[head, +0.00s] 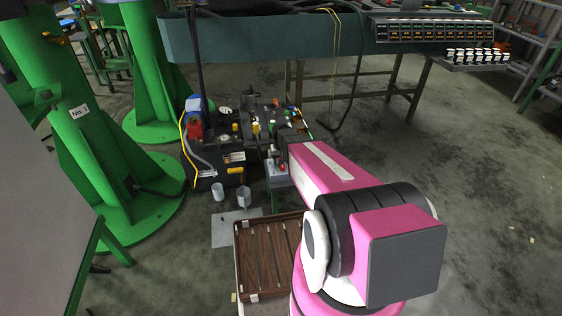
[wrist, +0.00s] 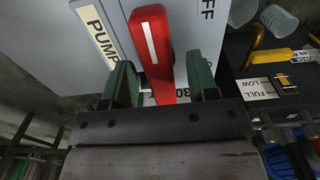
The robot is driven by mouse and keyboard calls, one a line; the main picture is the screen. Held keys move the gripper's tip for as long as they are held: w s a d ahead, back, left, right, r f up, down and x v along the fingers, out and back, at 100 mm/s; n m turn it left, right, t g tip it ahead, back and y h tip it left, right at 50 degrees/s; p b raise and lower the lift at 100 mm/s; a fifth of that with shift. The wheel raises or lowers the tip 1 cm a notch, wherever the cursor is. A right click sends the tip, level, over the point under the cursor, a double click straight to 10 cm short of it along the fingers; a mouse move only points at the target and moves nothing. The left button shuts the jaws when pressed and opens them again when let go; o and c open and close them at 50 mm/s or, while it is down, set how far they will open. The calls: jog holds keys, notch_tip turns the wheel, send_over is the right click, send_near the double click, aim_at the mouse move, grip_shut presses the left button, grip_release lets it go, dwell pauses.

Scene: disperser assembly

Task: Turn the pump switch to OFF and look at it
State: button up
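The pump switch, a red lever (wrist: 154,50) with a white stripe, sits on a light grey panel (wrist: 65,50) in the wrist view. A "PUMP" label (wrist: 97,35) is on its left, and lettering ending in "FF" (wrist: 208,10) is on its right. The lever points up the picture, tilted slightly left, between the two. My gripper (wrist: 161,80) has its green fingers on either side of the lever, apart, with visible gaps. In the head view the small grey switch box (head: 277,181) stands beyond my pink arm; my fingertips are not clear there.
A black pump unit (head: 215,170) with hoses and valves stands behind and left of the box. Two cups (head: 244,197) stand beside it. A wooden tray (head: 268,258) lies nearer. Green columns (head: 105,140) stand left; a bench (head: 260,38) crosses behind. The floor right is open.

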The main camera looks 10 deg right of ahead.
notch_tip(320, 180, up, 11)
dwell(0.8)
jog(key=shift+f, duration=0.1)
jog(key=s+r, duration=0.4)
jog(key=s, duration=0.6)
jog(key=s+r, duration=0.3)
jog(key=s, duration=0.8)
jog(key=shift+a+r, duration=0.35)
jog(key=shift+a, duration=0.05)
jog(key=shift+s, duration=0.2)
